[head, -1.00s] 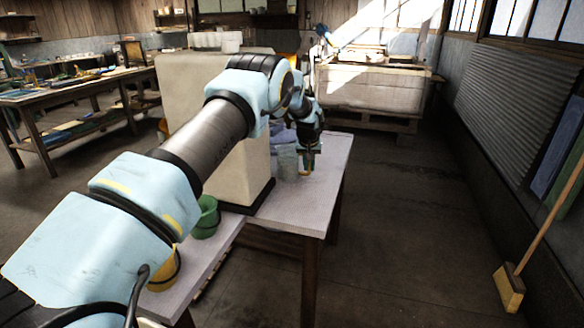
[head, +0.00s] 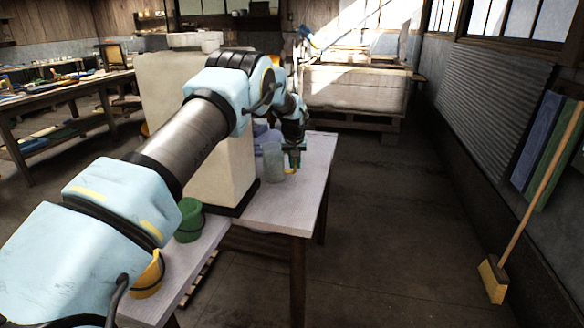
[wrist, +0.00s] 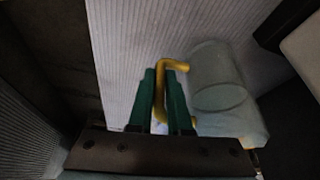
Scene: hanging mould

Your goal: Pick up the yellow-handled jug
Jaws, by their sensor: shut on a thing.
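The jug (head: 272,163) is pale grey-green and stands over the far table top, beside a tall cream block. In the wrist view the jug (wrist: 218,80) is at right, with its yellow handle (wrist: 178,64) bent toward my fingers. My gripper (wrist: 164,100) has green fingers, closed on the yellow handle from both sides. In the head view my gripper (head: 295,160) is just right of the jug. I cannot tell whether the jug's base touches the table.
The cream block (head: 195,130) stands left of the jug. A green bucket (head: 189,220) and a yellow bucket (head: 149,276) are on the nearer table. A broom (head: 494,279) leans at the right wall. Floor right of the tables is clear.

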